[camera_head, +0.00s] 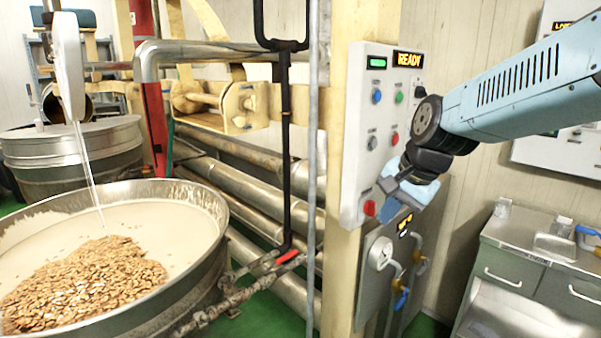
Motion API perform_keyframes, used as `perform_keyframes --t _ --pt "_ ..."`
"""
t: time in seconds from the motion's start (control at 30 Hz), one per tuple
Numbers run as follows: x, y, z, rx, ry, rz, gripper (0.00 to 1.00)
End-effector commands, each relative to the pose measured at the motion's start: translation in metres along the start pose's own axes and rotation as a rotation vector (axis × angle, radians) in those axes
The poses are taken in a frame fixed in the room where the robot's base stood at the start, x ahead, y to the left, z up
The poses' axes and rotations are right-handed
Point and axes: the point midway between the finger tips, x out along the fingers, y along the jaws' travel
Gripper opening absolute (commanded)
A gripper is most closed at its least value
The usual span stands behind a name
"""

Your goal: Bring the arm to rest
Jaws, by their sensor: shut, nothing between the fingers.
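My light blue arm reaches in from the right edge, and my gripper (394,190) hangs at its dark wrist in front of the control panel (360,130). The gripper is shut and empty. It is close to the red knob (370,208) at the panel's bottom; I cannot tell whether they touch. The panel carries blue, green and red buttons, a lit green lamp (377,62) and a display reading READY (409,59). The wrist hides part of the panel's right edge.
A large kettle (215,262) holds pale mass with nuts on top at the left. A black lever (285,150) stands left of the panel post. A metal cabinet (512,268) stands at the lower right.

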Motion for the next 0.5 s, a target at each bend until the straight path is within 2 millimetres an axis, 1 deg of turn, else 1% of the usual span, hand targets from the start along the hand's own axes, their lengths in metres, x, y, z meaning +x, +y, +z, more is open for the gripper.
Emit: perform_keyframes --t 0.03,0.2,0.4,0.5 --pt "-0.012 0.010 0.004 -0.065 0.022 0.002 0.00" --pt "-0.042 0.041 0.019 -0.302 0.088 0.039 0.00" --pt "-0.067 0.075 0.037 -0.549 0.153 0.112 0.00" --pt "-0.075 0.086 0.043 -0.636 0.174 0.146 0.00"
